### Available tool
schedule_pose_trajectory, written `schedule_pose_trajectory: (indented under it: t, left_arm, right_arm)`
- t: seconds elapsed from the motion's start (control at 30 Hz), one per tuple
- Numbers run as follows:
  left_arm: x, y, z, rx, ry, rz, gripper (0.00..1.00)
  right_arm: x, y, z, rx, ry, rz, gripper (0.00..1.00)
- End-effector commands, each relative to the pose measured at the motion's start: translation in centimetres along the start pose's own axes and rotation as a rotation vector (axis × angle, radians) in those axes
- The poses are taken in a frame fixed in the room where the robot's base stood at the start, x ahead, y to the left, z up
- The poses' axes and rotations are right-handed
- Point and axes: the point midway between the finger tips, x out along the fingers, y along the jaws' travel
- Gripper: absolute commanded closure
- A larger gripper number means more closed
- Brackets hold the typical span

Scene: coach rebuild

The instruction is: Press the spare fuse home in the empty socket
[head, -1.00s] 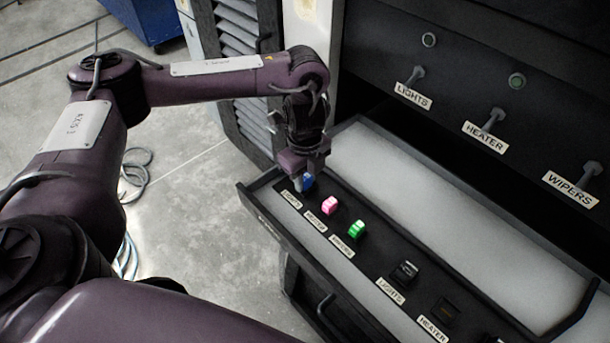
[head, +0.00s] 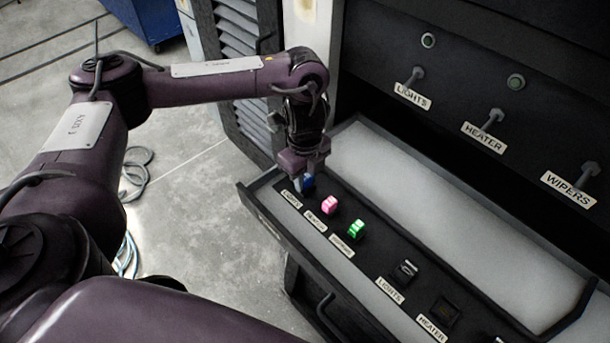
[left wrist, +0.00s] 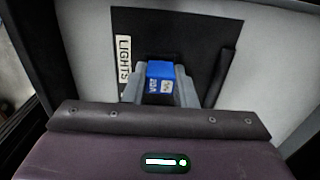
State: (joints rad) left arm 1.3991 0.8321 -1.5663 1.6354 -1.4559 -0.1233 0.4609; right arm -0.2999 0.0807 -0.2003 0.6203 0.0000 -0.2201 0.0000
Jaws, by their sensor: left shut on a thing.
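My left gripper (head: 304,178) is down at the far left end of the open drawer (head: 262,183), shut on a blue fuse (head: 308,184). In the left wrist view the blue fuse (left wrist: 160,76) sits between the two grey fingers (left wrist: 160,88), beside a LIGHTS label (left wrist: 123,58). The fuse's lower end is hidden. A pink fuse (head: 328,204) and a green fuse (head: 357,229) stand in the same row. Nearer are a black socket labelled LIGHTS (head: 404,271) and a darker one labelled HEATER (head: 444,311). My right gripper is not in view.
The panel behind has LIGHTS (head: 411,78), HEATER (head: 490,121) and WIPERS (head: 575,178) levers, with round lamps above two of them. The drawer's pale rear floor (head: 430,200) is clear. A cable (head: 138,172) lies on the floor at left.

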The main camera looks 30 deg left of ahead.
Motion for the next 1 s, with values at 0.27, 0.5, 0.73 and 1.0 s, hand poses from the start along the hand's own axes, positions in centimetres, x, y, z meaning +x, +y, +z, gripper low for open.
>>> schedule_pose_trajectory:
  t: [0.27,0.5,0.73,1.0]
  left_arm:
    - [0.31,-0.01,-0.01,0.000,0.000,0.000,0.97]
    - [0.55,-0.01,-0.01,0.000,0.000,0.000,0.97]
    - [0.83,0.01,-0.02,0.000,0.001,0.001,0.97]
    - [1.06,0.11,-0.06,0.000,0.001,0.003,0.97]
  right_arm:
    - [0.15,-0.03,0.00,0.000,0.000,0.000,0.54]
    - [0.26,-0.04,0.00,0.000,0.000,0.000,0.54]
    - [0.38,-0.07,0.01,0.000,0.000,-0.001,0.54]
    - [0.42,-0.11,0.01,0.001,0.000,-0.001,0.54]
